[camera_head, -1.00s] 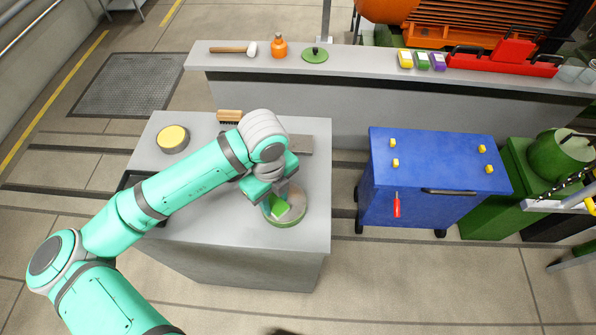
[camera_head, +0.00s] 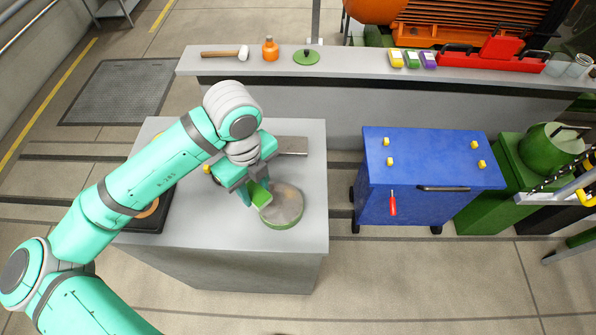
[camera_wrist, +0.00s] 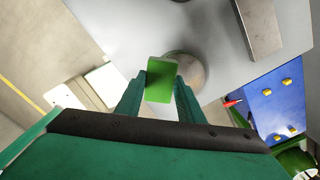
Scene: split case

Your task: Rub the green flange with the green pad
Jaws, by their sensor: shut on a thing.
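The green flange (camera_head: 283,207) is a round disc with a grey-brown top and a green side, lying on the grey table. My gripper (camera_head: 257,187) is shut on the green pad (camera_head: 261,195), at the flange's upper left edge. The pad overlaps the flange's edge in the head view; whether they touch I cannot tell. In the wrist view the pad (camera_wrist: 161,80) sits between the two fingers and hides part of the flange (camera_wrist: 192,72) behind it.
A grey metal plate (camera_head: 292,146) lies behind the flange. A dark tray (camera_head: 148,219) is at the table's left, partly hidden by my arm. A blue cart (camera_head: 430,180) stands to the right. The back ledge (camera_head: 350,62) holds a mallet, an orange bottle, a green lid and coloured blocks.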

